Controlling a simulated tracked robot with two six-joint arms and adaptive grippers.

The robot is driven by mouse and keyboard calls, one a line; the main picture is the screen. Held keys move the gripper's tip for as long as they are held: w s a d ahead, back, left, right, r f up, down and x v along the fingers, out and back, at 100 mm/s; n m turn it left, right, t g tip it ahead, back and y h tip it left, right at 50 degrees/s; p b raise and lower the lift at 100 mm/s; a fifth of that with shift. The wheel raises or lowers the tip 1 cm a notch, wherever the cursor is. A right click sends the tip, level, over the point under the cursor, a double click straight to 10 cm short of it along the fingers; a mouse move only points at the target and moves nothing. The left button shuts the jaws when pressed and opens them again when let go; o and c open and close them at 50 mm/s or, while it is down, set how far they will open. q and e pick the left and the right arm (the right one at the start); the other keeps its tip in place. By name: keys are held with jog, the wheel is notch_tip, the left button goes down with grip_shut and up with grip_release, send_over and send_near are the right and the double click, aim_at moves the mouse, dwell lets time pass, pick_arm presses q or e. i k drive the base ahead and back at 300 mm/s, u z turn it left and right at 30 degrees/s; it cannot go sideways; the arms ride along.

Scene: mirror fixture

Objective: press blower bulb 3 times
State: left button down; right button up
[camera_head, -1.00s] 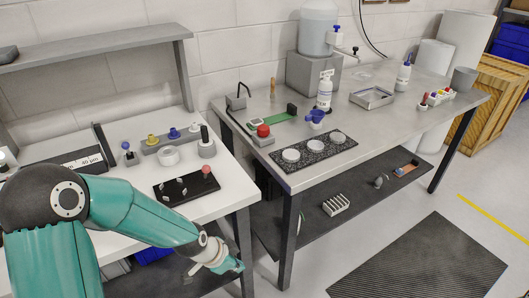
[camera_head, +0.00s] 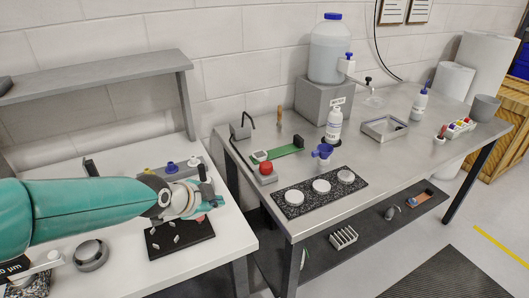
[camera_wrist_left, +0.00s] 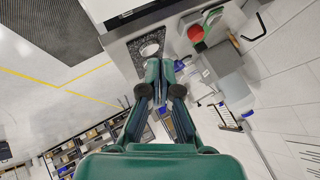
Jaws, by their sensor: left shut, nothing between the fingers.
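My left gripper (camera_head: 212,208) is above the white table's right side, over the black board (camera_head: 180,238), apart from the steel table. In the left wrist view its two teal fingers (camera_wrist_left: 160,73) are together with nothing between them. A red dome (camera_head: 266,168) sits on a small grey block on the steel table. It also shows in the left wrist view (camera_wrist_left: 195,33), beyond the fingertips and to the right. I cannot tell for sure whether this dome is the blower bulb. A small red piece (camera_head: 201,218) on the black board is partly hidden by my gripper.
A black-handled post (camera_head: 203,174) stands close behind my gripper. A speckled mat (camera_head: 307,208) with white discs, a blue funnel (camera_head: 322,151) and a white bottle (camera_head: 333,125) are on the steel table. A blue-capped jug (camera_head: 330,50) stands at the back. The steel table's front right is clear.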

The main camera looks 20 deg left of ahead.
aim_at(266, 168)
jog(key=z, duration=0.05)
jog(key=i, duration=1.05)
jog(key=z, duration=0.05)
